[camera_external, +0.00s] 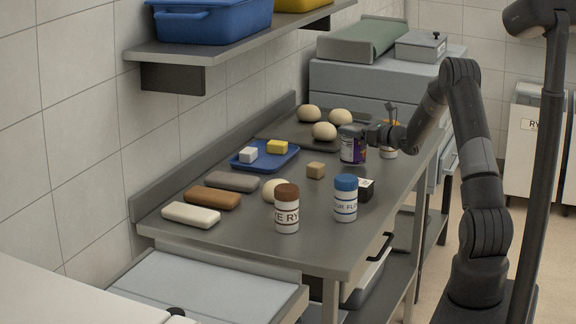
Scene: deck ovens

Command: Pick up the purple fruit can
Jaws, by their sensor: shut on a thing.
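The purple fruit can (352,150) is upright at the far right part of the grey steel table, with a light band on its side. My gripper (362,134) reaches in from the right and is shut on the upper part of the can. The fingertips are small and partly hidden here. I cannot tell whether the can's base touches the table.
A white jar with an orange lid (389,140) stands close to the can's right.

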